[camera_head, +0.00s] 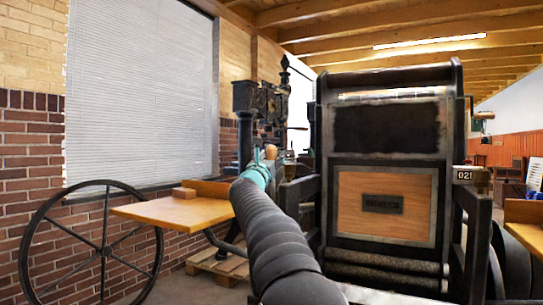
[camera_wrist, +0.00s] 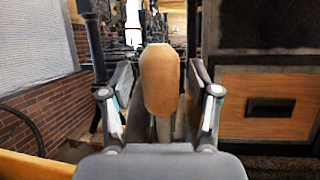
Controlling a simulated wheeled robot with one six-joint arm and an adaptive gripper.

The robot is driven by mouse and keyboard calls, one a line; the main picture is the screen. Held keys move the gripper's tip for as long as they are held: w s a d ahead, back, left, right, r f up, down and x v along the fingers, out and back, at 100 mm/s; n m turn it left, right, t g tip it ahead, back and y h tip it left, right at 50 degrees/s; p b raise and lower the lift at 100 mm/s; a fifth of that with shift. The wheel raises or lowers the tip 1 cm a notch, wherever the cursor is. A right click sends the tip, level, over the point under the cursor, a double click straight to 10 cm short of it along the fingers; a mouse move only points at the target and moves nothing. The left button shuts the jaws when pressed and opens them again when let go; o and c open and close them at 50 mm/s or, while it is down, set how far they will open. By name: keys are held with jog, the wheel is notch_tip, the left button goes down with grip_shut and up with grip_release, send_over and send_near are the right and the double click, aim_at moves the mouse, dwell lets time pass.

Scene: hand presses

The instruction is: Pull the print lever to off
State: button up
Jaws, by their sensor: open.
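The print lever has a rounded wooden handle (camera_wrist: 160,80) that stands upright in the middle of the wrist view, with a paler shaft below it. In the head view only a small bit of the wooden handle (camera_head: 271,152) shows beyond my arm's end. My gripper (camera_wrist: 160,92) is open, with one finger on each side of the handle in the picture and a visible gap on both sides. I cannot tell how deep the handle sits between the fingers. In the head view my gripper (camera_head: 263,160) is mostly hidden by my arm.
A large dark press (camera_head: 385,125) with a wooden front panel (camera_head: 385,205) stands close on the right. A black spoked wheel (camera_head: 104,245) and a wooden board (camera_head: 175,213) are on the left. Another black press (camera_head: 262,100) stands behind, near a brick wall (camera_head: 30,150).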

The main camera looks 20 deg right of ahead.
grip_shut()
jog(key=shift+f+b, duration=0.1)
jog(key=shift+b, duration=0.25)
